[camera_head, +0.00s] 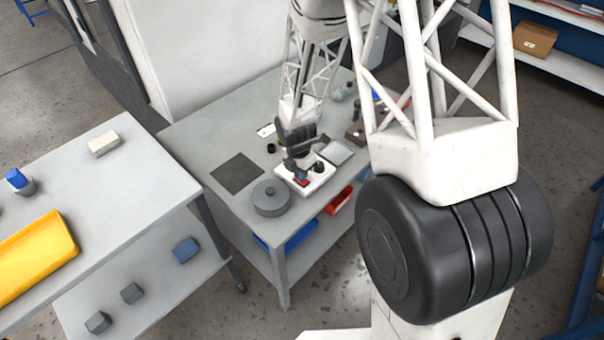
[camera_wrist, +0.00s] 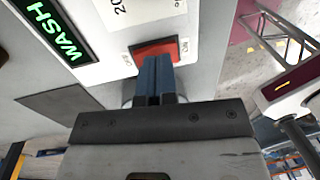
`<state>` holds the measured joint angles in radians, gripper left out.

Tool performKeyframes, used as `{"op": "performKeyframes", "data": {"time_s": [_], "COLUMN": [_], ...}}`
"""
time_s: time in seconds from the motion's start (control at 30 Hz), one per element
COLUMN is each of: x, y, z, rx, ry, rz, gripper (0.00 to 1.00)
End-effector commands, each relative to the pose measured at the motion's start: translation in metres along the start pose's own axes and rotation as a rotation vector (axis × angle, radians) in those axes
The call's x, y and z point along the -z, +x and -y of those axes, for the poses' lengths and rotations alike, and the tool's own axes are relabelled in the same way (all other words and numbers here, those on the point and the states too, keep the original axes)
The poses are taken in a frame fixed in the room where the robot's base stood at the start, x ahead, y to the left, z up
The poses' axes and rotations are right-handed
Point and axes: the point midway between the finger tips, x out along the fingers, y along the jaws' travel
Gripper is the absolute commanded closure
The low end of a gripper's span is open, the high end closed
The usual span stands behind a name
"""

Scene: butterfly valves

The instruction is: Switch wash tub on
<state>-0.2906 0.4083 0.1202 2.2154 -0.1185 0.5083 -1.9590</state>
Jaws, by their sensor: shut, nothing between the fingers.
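The wash tub control is a white box on the grey table, marked by a glowing green WASH sign (camera_wrist: 55,30) in the wrist view. A red rocker switch (camera_wrist: 150,48) is set in its white face (camera_wrist: 105,68), with small dark labels at both ends. In the head view the white box (camera_head: 318,184) and the red switch (camera_head: 301,183) lie just below my gripper (camera_head: 297,176). My gripper's blue-grey fingers (camera_wrist: 155,72) are shut and empty. Their tips overlap the switch's near edge in the wrist view. I cannot tell whether they touch it or which way it is tilted.
A round grey lidded pot (camera_head: 271,198) stands left of the box. A dark square plate (camera_head: 238,173) lies behind it, and a pale square tray (camera_head: 338,151) to the right. A red bin (camera_head: 340,200) is below. Another table with a yellow tray (camera_head: 38,256) stands left.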

Motion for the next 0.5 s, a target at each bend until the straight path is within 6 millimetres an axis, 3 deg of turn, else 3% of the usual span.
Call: {"op": "performKeyframes", "data": {"time_s": [0.5], "x": [0.000], "y": [-0.011], "z": [0.002], "rx": [-0.002], "ry": [0.001], "rz": [0.001], "gripper": [1.00]}}
